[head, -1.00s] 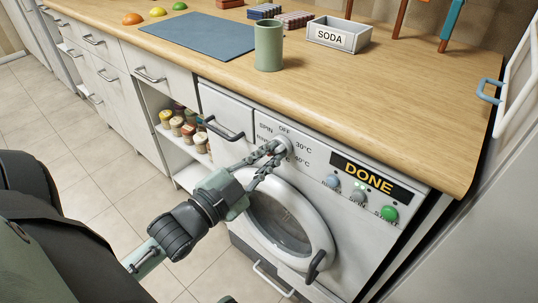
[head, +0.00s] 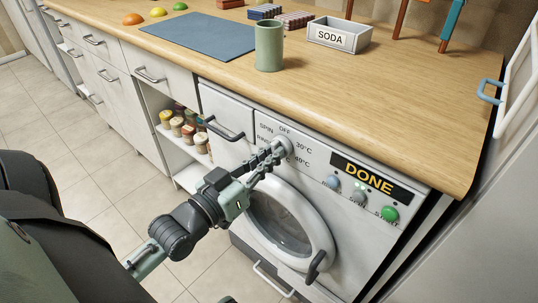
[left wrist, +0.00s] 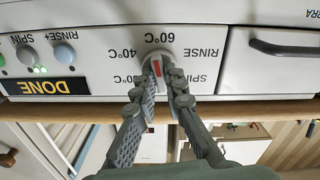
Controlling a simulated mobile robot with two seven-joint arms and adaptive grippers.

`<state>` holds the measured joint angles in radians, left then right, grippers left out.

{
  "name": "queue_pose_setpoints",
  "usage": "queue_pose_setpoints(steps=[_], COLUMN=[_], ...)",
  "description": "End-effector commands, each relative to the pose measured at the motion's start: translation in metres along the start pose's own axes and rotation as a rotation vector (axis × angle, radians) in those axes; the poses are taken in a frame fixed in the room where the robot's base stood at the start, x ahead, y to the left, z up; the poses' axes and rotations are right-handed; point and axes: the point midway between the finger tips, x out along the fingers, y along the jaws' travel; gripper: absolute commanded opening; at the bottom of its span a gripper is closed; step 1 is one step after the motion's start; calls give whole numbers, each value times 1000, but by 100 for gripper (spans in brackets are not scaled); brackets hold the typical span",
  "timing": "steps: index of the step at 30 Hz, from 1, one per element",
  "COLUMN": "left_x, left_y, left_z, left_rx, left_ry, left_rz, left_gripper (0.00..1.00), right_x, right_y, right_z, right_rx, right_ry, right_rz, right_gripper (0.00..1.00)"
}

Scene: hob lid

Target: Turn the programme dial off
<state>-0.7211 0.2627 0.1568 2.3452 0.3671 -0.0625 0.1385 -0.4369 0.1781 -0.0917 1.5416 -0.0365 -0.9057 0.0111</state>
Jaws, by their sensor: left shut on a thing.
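The programme dial (head: 283,146) is a round pale knob on the washing machine's front panel, with labels such as SPIN, OFF, 30°C and 40°C around it. My left gripper (head: 273,153) is shut on the dial, one finger on each side. In the left wrist view, where the panel appears upside down, the dial (left wrist: 158,60) shows a red mark between the fingertips (left wrist: 163,74). The fingers hide part of the dial and some labels, so I cannot tell exactly which label the mark faces. My right gripper is out of view.
A DONE display (head: 370,178) and several buttons, including a green one (head: 389,214), sit right of the dial. The round door (head: 290,222) is below. A drawer handle (head: 224,129) juts out to the left. The wooden worktop (head: 400,110) overhangs the panel.

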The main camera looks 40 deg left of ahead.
Motion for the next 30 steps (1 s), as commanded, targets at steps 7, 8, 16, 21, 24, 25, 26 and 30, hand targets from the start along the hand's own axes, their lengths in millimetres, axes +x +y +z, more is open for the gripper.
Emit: queue_pose_setpoints(steps=[7, 8, 16, 21, 24, 25, 26, 30], left_x=[0, 0, 0, 0, 0, 0, 0, 0], left_y=[0, 0, 0, 0, 0, 0, 0, 0], left_z=[1, 1, 1, 1, 1, 1, 1, 1], left_rx=[-234, -261, -520, -682, -775, -805, -833, -966], left_ry=[-1, -1, -1, -1, -1, -1, -1, -2], left_rz=[-1, -1, -1, -1, -1, -1, -1, -1], left_gripper=[0, 0, 0, 0, 0, 0, 0, 0], right_x=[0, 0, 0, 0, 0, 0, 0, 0], right_y=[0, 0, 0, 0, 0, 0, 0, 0], right_z=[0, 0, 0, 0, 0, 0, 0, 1], right_rx=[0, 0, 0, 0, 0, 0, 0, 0], right_ry=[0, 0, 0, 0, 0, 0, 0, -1], right_rz=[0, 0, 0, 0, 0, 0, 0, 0], right_gripper=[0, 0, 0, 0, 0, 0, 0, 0])
